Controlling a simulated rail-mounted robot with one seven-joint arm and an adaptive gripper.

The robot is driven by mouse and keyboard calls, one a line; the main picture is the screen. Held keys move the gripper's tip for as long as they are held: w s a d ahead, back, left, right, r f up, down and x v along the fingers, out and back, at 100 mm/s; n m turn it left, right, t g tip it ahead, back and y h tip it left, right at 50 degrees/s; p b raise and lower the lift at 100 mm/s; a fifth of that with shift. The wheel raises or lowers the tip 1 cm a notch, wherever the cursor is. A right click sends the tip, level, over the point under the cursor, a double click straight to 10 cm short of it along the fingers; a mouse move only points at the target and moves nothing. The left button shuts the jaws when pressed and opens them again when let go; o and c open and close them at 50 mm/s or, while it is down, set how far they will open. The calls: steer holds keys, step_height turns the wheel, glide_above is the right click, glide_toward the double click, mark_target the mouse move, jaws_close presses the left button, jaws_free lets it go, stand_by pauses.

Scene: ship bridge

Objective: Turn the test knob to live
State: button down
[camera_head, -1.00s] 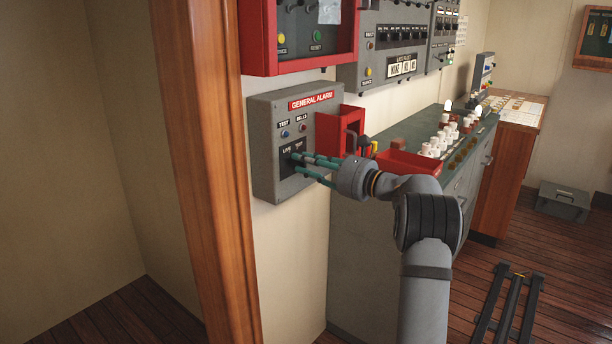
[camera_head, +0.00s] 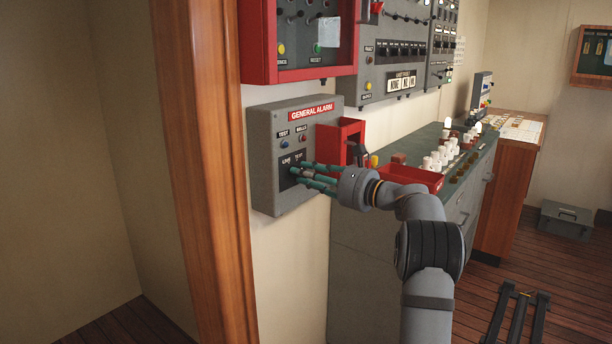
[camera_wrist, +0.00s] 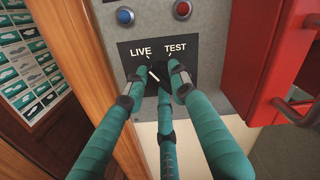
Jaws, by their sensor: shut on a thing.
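The test knob (camera_wrist: 157,78) is a small dark knob on a black plate marked LIVE at left and TEST at right. Its white pointer line tilts up and left, toward LIVE. The plate is on the grey general alarm box (camera_head: 282,120) on the wall. My gripper (camera_head: 294,172) reaches the box from the right. In the wrist view its teal fingers (camera_wrist: 154,88) are closed around the knob, two at the sides and one below. The fingers hide part of the knob.
A blue button (camera_wrist: 125,15) and a red button (camera_wrist: 182,9) sit just above the plate. An open red holder (camera_head: 330,145) stands right of the box. A red-framed panel (camera_head: 300,73) hangs above. A wooden post (camera_head: 205,170) stands left.

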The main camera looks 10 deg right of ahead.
steer(key=shift+d+r, duration=0.15)
steer(key=c, duration=1.7)
jaws_free()
steer(key=shift+o, duration=1.2)
steer(key=v, duration=1.2)
steer(key=shift+w, duration=0.1)
